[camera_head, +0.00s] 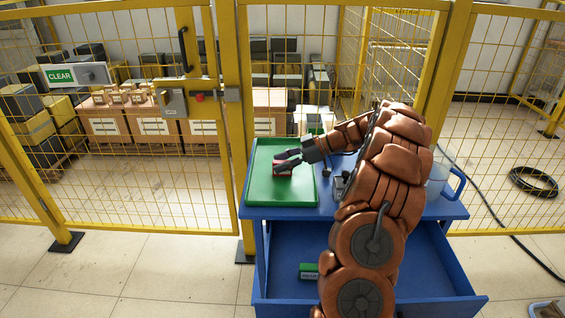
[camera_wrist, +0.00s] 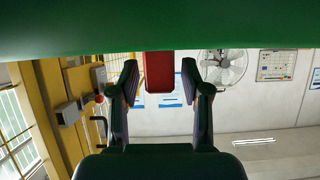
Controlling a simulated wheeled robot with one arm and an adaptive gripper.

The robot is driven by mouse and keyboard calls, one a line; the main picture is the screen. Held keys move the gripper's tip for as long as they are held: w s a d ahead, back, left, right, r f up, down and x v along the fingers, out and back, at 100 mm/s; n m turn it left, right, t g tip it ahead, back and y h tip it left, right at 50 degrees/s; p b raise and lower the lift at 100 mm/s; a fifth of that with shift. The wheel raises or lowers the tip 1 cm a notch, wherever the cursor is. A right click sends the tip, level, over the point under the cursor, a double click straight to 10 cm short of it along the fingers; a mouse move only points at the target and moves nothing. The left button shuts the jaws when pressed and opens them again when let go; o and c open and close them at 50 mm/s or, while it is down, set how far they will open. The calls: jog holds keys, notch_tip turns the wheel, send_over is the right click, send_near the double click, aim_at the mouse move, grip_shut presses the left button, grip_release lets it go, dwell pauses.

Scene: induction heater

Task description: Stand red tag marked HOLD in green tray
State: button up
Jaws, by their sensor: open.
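The red tag (camera_wrist: 158,72) stands on the green tray (camera_wrist: 60,38), whose surface fills the top of the upside-down wrist view. The tag's wording is not readable from here. My gripper (camera_wrist: 159,80) is open, with one finger on each side of the tag and a visible gap on both sides. In the head view my gripper (camera_head: 283,163) is low over the tray (camera_head: 270,190), in its middle part. Only a little red of the tag shows there, as the fingers hide most of it.
The tray lies on a blue cart (camera_head: 440,207) with an open drawer (camera_head: 400,278) holding a green block (camera_head: 309,271). A clear jug (camera_head: 437,178) stands at the right behind my arm.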

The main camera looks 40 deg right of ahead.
jog(key=shift+r, duration=0.1)
jog(key=shift+d+r, duration=0.1)
jog(key=v, duration=1.1)
jog(key=shift+s+d+b, duration=0.25)
jog(key=shift+d+b, duration=0.05)
jog(key=shift+b, duration=0.05)
jog(key=shift+r, duration=0.15)
